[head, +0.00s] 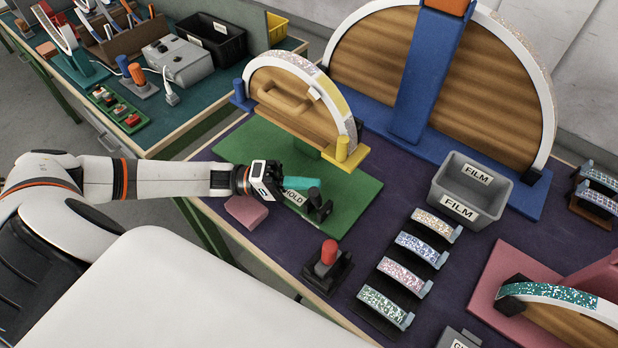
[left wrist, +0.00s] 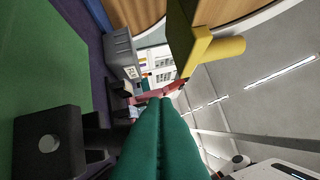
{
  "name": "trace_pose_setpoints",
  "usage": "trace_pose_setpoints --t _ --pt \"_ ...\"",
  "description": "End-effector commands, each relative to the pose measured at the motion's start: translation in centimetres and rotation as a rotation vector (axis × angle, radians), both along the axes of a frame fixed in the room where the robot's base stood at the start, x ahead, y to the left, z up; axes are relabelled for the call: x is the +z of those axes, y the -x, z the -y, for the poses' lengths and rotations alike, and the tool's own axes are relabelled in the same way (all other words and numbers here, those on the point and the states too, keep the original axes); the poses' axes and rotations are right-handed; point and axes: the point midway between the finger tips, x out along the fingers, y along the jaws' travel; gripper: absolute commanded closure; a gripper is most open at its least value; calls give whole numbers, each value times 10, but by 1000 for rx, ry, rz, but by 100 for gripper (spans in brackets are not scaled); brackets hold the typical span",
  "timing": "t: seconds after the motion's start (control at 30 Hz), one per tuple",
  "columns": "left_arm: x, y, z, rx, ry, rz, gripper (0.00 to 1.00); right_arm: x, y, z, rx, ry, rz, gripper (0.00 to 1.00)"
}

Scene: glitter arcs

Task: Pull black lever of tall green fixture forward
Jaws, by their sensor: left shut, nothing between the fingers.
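The green fixture has a flat green base (head: 355,200), with a wood-faced white arch (head: 292,100) standing on it. Its black lever (head: 315,199) stands near the base's front edge, beside a label reading "HOLD" in part. My left gripper (head: 324,184) reaches in from the left with its teal fingers shut and empty, just behind the lever's top. I cannot tell whether they touch. In the left wrist view, the shut fingers (left wrist: 156,102) fill the lower middle, and a black block-shaped part (left wrist: 48,143), likely the lever, is at their left. My right gripper is not in view.
A yellow peg (head: 342,148) is at the arch's right foot. A red-knobbed black switch (head: 329,254) stands in front of the base, and a pink block (head: 246,211) lies left. A grey FILM bin (head: 468,190) and several glitter arc pieces stand right.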

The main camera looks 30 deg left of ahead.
Motion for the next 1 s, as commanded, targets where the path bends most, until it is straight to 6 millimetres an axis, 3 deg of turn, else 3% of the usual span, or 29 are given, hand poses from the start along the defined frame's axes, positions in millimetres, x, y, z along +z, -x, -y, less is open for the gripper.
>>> trace_pose_setpoints --t 0.37,1.0 --pt "-1 11 -1 -1 1 -3 100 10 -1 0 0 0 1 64" --pt "2 12 -2 -1 0 -2 100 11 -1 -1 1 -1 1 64"
